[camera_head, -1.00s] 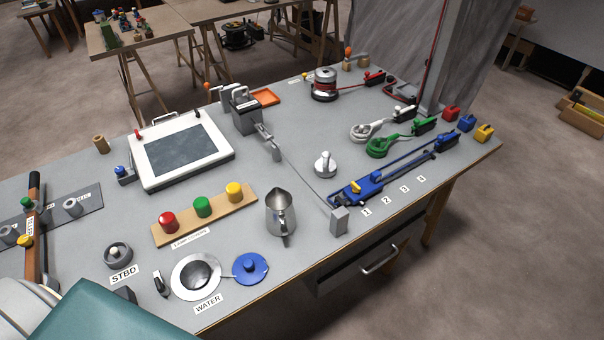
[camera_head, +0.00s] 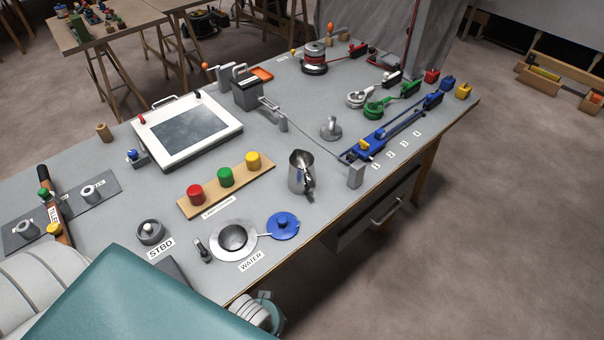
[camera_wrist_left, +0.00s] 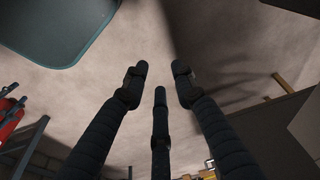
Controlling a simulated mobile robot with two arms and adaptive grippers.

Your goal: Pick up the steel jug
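The steel jug (camera_head: 301,172) stands upright on the grey workbench (camera_head: 330,215), near its front edge. Its handle faces the front right. Nothing touches it. In the left wrist view my left gripper (camera_wrist_left: 158,85) has its dark fingers spread apart with nothing between them, over bare floor. The jug does not show in that view. In the head view neither gripper's fingers can be seen; a teal and white part of my own body fills the lower left.
Left of the jug is a wooden strip (camera_head: 212,199) with red, green and yellow knobs. A round water plate (camera_head: 232,239) and blue lid (camera_head: 283,226) lie in front. A small grey block (camera_head: 355,175) and blue rail unit (camera_head: 400,130) stand to the right.

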